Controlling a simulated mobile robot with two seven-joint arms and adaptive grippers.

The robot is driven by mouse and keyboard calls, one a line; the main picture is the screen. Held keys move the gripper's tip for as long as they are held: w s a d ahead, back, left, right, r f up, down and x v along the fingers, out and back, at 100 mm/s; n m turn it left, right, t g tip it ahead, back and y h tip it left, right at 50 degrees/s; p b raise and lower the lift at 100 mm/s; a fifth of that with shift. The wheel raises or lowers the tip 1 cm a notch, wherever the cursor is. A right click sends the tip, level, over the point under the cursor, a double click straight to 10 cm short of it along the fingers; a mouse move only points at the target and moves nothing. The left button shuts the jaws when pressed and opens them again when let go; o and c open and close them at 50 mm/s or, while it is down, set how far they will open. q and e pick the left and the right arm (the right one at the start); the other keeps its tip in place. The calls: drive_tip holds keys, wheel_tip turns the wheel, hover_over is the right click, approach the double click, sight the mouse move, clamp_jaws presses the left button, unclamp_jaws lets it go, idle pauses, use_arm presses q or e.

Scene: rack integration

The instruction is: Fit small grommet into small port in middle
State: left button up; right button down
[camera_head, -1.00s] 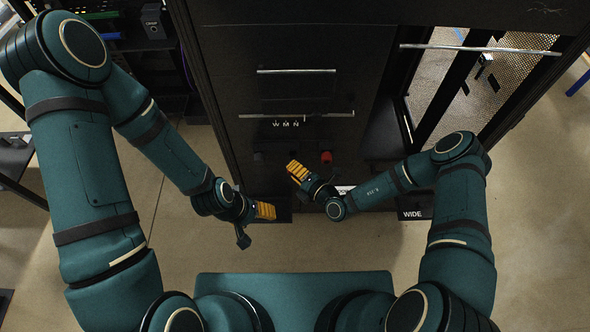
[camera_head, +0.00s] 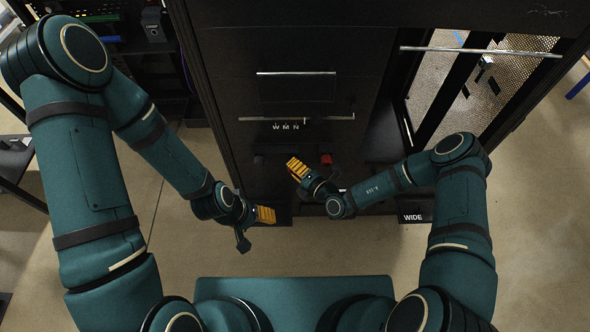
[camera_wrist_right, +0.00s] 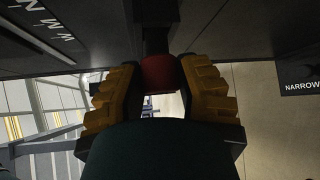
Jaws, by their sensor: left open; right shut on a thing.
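My right gripper (camera_head: 293,164) is at the front of the black rack (camera_head: 295,95), below the letters "W M N" (camera_head: 286,126). In the right wrist view its yellow fingers (camera_wrist_right: 160,85) are shut on a small red piece, which looks like the grommet (camera_wrist_right: 160,73). A dark post-like part (camera_wrist_right: 155,30) lies directly beyond the grommet; I cannot tell whether they touch. The port opening is hidden. Another red piece (camera_head: 326,159) sits on the rack front, right of this gripper. My left gripper (camera_head: 265,214) is open and empty, lower and to the left.
A dark round part (camera_head: 258,159) is on the rack front left of my right gripper. A "WIDE" sign (camera_head: 413,217) is at lower right, and a "NARROW" sign (camera_wrist_right: 302,86) shows in the wrist view. The floor (camera_head: 200,262) around my left gripper looks clear.

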drive_tip(key=shift+w+b, duration=0.35)
drive_tip(key=shift+w, duration=0.7)
drive_tip(key=c, duration=0.6)
unclamp_jaws()
drive_tip(key=shift+d, duration=0.1)
drive_tip(key=v, duration=1.2)
drive_tip(key=shift+s, duration=0.1)
